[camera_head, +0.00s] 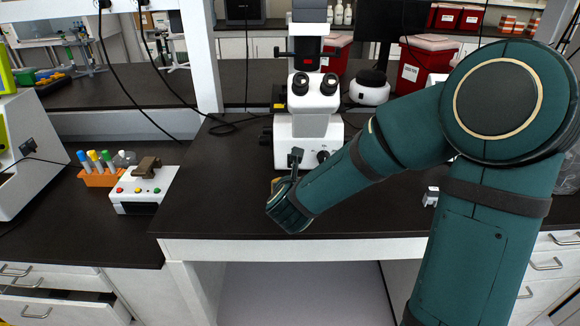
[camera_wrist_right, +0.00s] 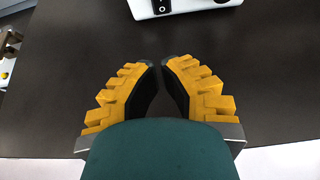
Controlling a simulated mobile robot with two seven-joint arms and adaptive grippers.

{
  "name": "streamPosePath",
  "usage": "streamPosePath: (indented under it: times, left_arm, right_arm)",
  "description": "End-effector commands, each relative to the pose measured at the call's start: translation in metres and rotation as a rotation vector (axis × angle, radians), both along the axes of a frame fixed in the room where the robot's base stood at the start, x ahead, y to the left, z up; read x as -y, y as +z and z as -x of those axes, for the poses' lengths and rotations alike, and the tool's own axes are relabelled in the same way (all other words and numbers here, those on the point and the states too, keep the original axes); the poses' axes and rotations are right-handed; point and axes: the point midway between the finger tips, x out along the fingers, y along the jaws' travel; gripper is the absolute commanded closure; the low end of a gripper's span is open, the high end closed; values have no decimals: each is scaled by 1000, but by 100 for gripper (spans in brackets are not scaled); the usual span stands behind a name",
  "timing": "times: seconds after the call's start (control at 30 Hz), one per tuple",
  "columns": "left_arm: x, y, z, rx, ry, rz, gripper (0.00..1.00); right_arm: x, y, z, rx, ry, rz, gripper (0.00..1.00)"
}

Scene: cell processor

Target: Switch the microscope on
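The white microscope (camera_head: 306,122) stands upright on the dark bench in the head view, its black eyepieces facing me. My right arm reaches across its lower right front. My right gripper is mostly hidden behind my wrist in the head view. In the right wrist view, the yellow-and-black fingers of my right gripper (camera_wrist_right: 161,64) point toward the microscope base (camera_wrist_right: 190,8), with a narrow gap between the tips and nothing in it. A black rocker switch (camera_wrist_right: 162,5) shows on the white base at the top edge, apart from and beyond the fingertips. My left gripper is not in view.
A small white device with coloured buttons (camera_head: 143,187) and an orange tube rack (camera_head: 98,177) stand to the left. Red bins (camera_head: 426,66) and a round white device (camera_head: 369,88) stand behind. Black cables cross the bench left of the microscope. The bench front is clear.

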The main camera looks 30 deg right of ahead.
Motion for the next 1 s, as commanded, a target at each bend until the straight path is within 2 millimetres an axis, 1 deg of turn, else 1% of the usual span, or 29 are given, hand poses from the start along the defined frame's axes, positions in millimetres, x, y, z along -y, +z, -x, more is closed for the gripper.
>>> streamPosePath:
  times: [0.17,0.57,0.63,0.8,1.0]
  left_arm:
    - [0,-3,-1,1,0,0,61]
    - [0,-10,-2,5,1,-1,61]
    - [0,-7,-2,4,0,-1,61]
    - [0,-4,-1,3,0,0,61]
    - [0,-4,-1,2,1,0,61]
  right_arm:
    - [11,-13,-16,-2,-3,-1,100]
    - [46,-50,-74,-2,-2,0,100]
    - [51,-43,-84,2,0,0,100]
    - [61,-38,-99,0,0,-1,100]
    - [65,-36,-105,0,0,-2,100]
